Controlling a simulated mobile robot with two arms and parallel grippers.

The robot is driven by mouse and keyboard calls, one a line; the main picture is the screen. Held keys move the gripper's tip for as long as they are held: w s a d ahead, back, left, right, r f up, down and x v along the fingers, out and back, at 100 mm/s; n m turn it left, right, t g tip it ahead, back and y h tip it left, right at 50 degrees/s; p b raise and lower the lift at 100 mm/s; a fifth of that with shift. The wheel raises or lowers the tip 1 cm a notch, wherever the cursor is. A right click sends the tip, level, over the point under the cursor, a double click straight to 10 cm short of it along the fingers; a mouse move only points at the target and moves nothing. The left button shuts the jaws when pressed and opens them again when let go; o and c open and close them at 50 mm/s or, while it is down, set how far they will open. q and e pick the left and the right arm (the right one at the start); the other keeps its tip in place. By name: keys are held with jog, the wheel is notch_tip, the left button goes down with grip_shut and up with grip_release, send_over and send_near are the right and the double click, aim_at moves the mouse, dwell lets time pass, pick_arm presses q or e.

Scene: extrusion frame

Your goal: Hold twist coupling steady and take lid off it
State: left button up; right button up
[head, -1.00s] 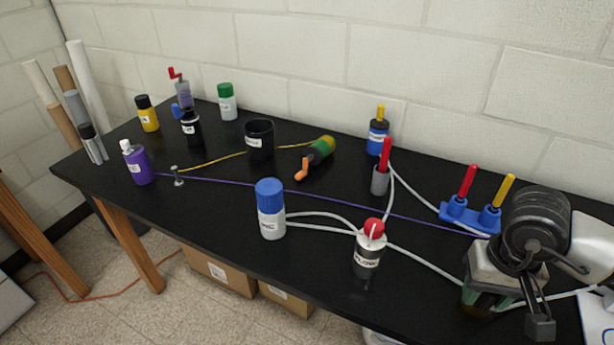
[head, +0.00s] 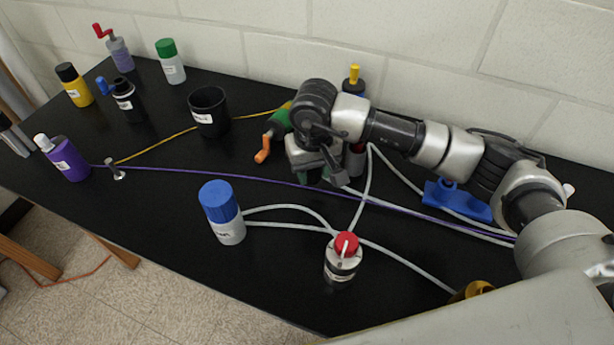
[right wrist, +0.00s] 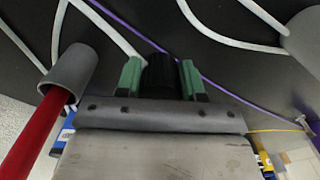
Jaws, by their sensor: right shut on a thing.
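My right gripper (head: 318,174) is over the back middle of the black table. In the right wrist view its green fingers (right wrist: 160,66) are shut on a black, round, cap-like piece (right wrist: 160,80). An amber-brown round thing (head: 480,288) with a dark top shows at the lower right of the head view, partly hidden. I cannot tell for sure which thing is the twist coupling, and small labels are unreadable. My left gripper is not in view.
A grey holder with a red rod (right wrist: 68,75) stands close to my right gripper. A blue-capped bottle (head: 222,212), a red-topped bottle (head: 342,258), a black cup (head: 208,112) and an orange-handled crank (head: 264,148) stand around. White, purple and yellow cords cross the table.

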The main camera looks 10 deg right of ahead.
aim_at(308, 189)
jog(key=shift+w+a+f, duration=0.4)
jog(key=shift+w+f, duration=0.1)
jog(key=shift+w, duration=0.05)
jog(key=shift+f+p, duration=0.55)
jog(key=shift+f, duration=1.4)
jog(key=shift+f, duration=0.15)
jog(key=o, duration=1)
